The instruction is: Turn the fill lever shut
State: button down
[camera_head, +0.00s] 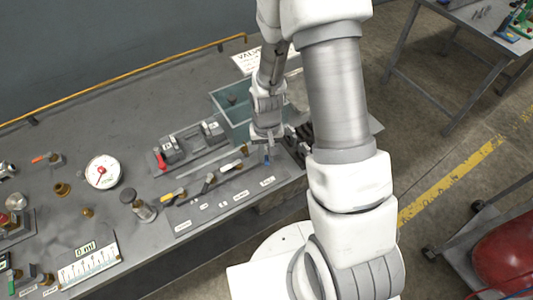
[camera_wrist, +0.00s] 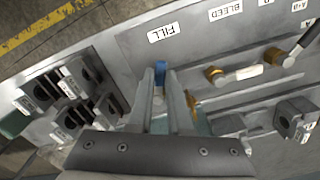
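The fill lever has a blue handle (camera_wrist: 163,73), just under the white FILL label (camera_wrist: 163,32) on a grey panel in the wrist view. In the head view the blue handle (camera_head: 267,159) shows at the right part of the lever panel (camera_head: 225,190). My gripper (camera_wrist: 165,75) has its two fingers pointing at the handle, with a narrow gap between them. The tips are at the handle, one to each side as far as I see. Whether they touch it I cannot tell. In the head view my gripper (camera_head: 268,137) is partly hidden by its own wrist.
Beside the fill lever is a lever with a brass end and pale handle (camera_wrist: 235,74), near the BLEED label (camera_wrist: 225,11). Grey blocks (camera_wrist: 75,85) stand on the other side. A teal bin (camera_head: 232,105) and a dial gauge (camera_head: 103,172) are on the bench.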

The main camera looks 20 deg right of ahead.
jog(key=shift+a, duration=0.1)
dwell(0.4)
jog(key=m, duration=0.1)
jog(key=a+m+b, duration=0.1)
jog(key=shift+w+f+m, duration=0.1)
jog(key=shift+w+m, duration=0.1)
jog(key=shift+m, duration=0.2)
jog(key=m, duration=0.2)
jog(key=a+m, duration=0.1)
jog(key=shift+w+m+b, duration=0.3)
jog(key=shift+b, duration=0.1)
jog(key=m, duration=0.2)
jog(key=w+m, duration=0.1)
jog(key=shift+a+m+p, duration=0.3)
jog(key=shift+a+p, duration=0.05)
jog(key=shift+w+a+m+p, duration=0.1)
jog(key=shift+w+m+p, duration=0.15)
jog(key=shift+m, duration=0.45)
jog(key=shift+w+a+m+p, duration=0.1)
jog(key=shift+w+m+p, duration=0.1)
jog(key=shift+m, duration=0.5)
jog(key=c, duration=0.8)
grip_release()
jog(key=shift+c, duration=0.2)
